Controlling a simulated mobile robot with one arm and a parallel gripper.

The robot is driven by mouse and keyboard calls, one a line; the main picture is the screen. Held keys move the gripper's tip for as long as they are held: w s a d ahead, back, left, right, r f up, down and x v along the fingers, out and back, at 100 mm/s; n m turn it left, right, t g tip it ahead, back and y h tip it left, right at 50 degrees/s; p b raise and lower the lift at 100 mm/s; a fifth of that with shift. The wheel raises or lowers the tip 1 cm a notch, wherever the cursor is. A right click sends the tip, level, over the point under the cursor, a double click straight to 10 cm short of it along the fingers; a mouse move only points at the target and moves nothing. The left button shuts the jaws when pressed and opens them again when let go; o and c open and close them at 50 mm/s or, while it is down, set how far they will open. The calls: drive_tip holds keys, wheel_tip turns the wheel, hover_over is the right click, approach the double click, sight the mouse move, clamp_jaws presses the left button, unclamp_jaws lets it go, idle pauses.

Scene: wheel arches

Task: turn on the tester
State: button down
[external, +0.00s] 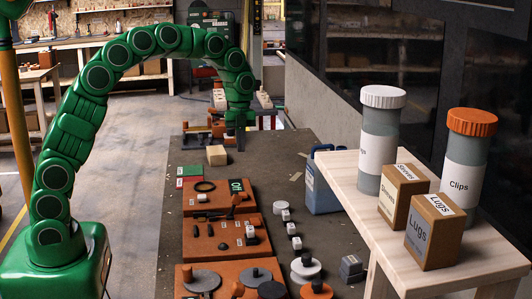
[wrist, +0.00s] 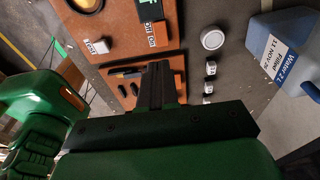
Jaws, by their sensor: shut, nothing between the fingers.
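The panel with a display, likely the tester, is an orange board (external: 216,210) lying on the dark bench. It carries a black ring, a small green-and-black display (external: 236,186) and a small white-labelled block (external: 201,197). My gripper (external: 240,148) is shut and empty, pointing down above the bench behind this board. In the wrist view, the fingers (wrist: 158,66) hide part of the boards.
A second orange board (external: 222,252) with dark handles and a third (external: 187,276) with discs lie nearer the external camera. A wooden block (external: 216,155) is near my gripper. A blue container (external: 322,195) stands at right, beside a pale table (external: 370,215) with jars and boxes.

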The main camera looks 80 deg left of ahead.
sight(243, 195)
drive_tip(key=shift+d, duration=0.1)
drive_tip(key=shift+d+r+h, duration=0.1)
drive_tip(key=shift+d+h, duration=0.3)
drive_tip(key=shift+d, duration=0.05)
idle(0.4)
drive_tip(key=x, duration=1.4)
